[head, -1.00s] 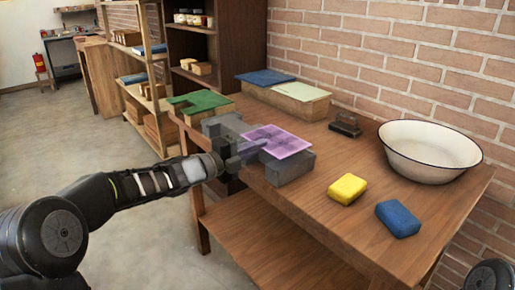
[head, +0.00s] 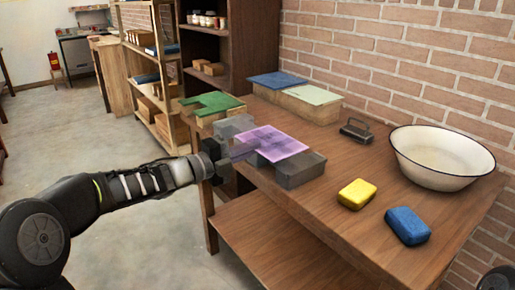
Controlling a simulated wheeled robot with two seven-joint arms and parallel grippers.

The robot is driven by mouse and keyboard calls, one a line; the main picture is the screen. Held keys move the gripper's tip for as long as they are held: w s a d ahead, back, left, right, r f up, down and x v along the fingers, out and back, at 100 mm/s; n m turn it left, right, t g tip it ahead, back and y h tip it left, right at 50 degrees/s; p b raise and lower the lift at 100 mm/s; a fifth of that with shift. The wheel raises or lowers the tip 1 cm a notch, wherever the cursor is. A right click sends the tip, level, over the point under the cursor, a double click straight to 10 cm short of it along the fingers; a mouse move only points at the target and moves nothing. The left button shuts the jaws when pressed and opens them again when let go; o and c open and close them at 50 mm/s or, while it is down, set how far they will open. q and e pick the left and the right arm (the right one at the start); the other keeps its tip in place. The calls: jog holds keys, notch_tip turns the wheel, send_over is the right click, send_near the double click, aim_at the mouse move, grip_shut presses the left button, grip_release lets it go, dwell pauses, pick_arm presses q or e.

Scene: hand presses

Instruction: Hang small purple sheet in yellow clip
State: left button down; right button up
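The small purple sheet (head: 274,142) is thin, translucent and nearly flat, above the grey blocks at the table's left edge. My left gripper (head: 240,152) reaches in from the left and is shut on the sheet's left edge; the finger tips are partly blurred by the sheet. One grey block (head: 300,170) shows below the sheet's right part. My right gripper is out of view. I cannot make out a yellow clip.
A green sheet (head: 210,103) lies on a wooden block at the back left. Blue and pale green sheets (head: 314,94) lie on wooden blocks behind. A dark metal object (head: 356,130), white basin (head: 441,156), yellow block (head: 356,193) and blue block (head: 407,225) stand to the right.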

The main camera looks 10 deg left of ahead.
pick_arm(q)
jog(key=shift+s+a+r, duration=0.35)
jog(key=shift+s+a, duration=0.1)
jog(key=shift+s, duration=0.1)
jog(key=v, duration=1.5)
jog(key=shift+b, duration=0.4)
